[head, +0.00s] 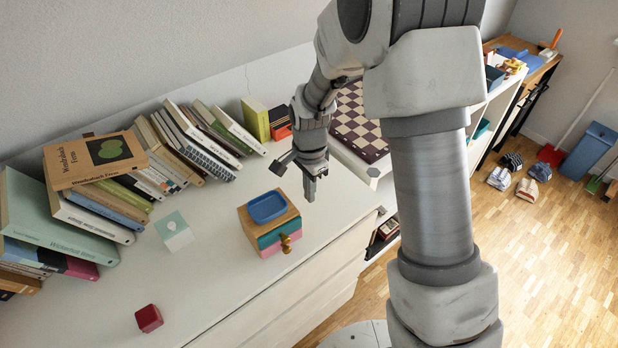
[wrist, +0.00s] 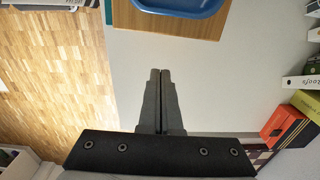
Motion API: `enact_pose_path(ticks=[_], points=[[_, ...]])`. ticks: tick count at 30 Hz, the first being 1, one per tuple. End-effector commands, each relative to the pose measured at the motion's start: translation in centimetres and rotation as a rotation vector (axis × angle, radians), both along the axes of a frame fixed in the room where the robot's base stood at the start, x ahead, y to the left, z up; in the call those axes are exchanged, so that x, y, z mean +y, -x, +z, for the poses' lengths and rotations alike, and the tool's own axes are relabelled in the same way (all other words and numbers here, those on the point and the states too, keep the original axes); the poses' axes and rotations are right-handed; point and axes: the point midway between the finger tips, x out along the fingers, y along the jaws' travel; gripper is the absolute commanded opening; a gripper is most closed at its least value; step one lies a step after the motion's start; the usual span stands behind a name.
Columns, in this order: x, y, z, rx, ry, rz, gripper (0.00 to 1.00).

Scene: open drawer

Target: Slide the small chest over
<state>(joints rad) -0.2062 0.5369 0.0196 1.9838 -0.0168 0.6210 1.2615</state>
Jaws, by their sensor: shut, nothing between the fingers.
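The small chest (head: 284,240) stands on the white dresser top near its front edge. It has a wooden top, a teal drawer, a pink drawer and a brass-coloured knob (head: 286,243). A blue tray (head: 267,206) sits on its top. In the wrist view the chest's wooden top (wrist: 206,27) and the blue tray (wrist: 178,7) show at the upper edge, cut off by the frame. My gripper (head: 310,199) points down just to the right of the chest, apart from it. Its fingers (wrist: 160,72) are shut together and empty.
Rows of books (head: 95,195) line the back of the white top (head: 215,265). A checkered board (head: 357,125) lies behind my gripper. The surface left of the chest is mostly clear.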

Motion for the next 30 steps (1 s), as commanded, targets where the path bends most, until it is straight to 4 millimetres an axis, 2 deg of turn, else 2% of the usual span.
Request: enact_pose_path(ticks=[1,2,4,9,24,30], points=[[0.0,0.1,-1.2,0.004,0.0,0.0,0.0],[0.2,0.2,-1.5,0.002,0.0,0.003,0.0],[1.4,0.9,-1.0,-0.001,-0.001,0.006,0.0],[2.9,1.8,-1.0,0.0,0.0,0.003,0.0],[3.6,2.2,-1.0,0.0,0.0,0.002,0.0],[6.0,3.6,-1.0,0.0,0.0,0.009,0.0]])
